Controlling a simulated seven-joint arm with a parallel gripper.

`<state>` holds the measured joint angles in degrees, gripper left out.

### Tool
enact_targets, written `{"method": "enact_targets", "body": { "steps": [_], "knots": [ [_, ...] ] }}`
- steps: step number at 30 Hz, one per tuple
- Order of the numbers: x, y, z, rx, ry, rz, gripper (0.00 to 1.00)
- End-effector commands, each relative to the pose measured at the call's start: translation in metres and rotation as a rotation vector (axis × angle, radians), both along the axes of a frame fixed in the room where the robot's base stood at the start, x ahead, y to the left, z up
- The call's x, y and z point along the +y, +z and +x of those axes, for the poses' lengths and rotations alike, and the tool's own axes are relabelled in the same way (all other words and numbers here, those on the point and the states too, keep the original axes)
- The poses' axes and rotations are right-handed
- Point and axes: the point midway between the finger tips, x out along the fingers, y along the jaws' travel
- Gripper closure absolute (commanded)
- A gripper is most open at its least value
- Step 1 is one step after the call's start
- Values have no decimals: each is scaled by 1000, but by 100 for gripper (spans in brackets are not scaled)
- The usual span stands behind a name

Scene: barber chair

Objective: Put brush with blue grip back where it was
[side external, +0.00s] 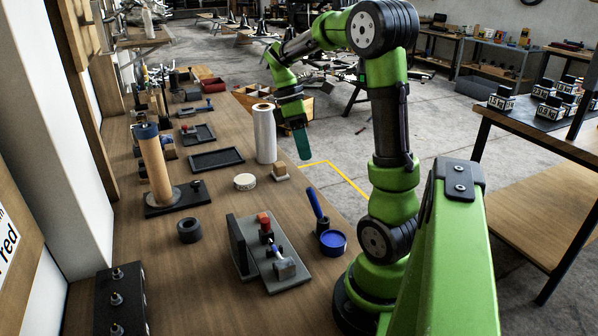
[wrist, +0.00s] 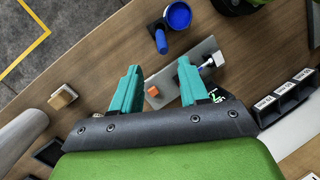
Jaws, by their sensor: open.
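A tool with a blue grip (side external: 314,203), which looks like the brush, stands tilted in a small black holder (side external: 323,226) near the table's right edge. Its bristles are not visible. In the wrist view, the blue grip (wrist: 161,43) shows beyond my fingertips, beside a round blue dish (wrist: 178,15). My gripper (side external: 302,148), with teal fingers, is raised near the table's right edge, well apart from the blue grip. In the wrist view my gripper (wrist: 160,75) is open, with nothing held between its fingers.
A grey fixture (side external: 290,268) with a red block and a clamp stands left of the blue dish (side external: 333,242). A tall wooden cylinder (side external: 155,165) stands at left.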

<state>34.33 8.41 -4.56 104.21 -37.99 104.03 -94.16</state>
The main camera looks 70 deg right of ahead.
Motion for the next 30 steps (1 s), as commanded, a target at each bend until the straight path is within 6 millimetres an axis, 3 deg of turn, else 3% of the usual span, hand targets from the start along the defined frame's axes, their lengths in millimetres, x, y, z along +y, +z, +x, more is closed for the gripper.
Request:
{"method": "enact_targets", "body": {
  "steps": [3, 8, 12, 14, 17, 24, 30],
  "knots": [
    [-3, 20, 7, -2, 0, -1, 56],
    [-4, 35, 12, -1, 1, -1, 56],
    [11, 42, 16, -41, -15, -34, 56],
    [28, 44, 20, -91, -40, -68, 56],
    [69, 47, 25, -226, -121, -127, 56],
    [179, 43, 23, -610, -484, -63, 56],
    [228, 39, 12, -754, -748, 113, 56]
  ]
}}
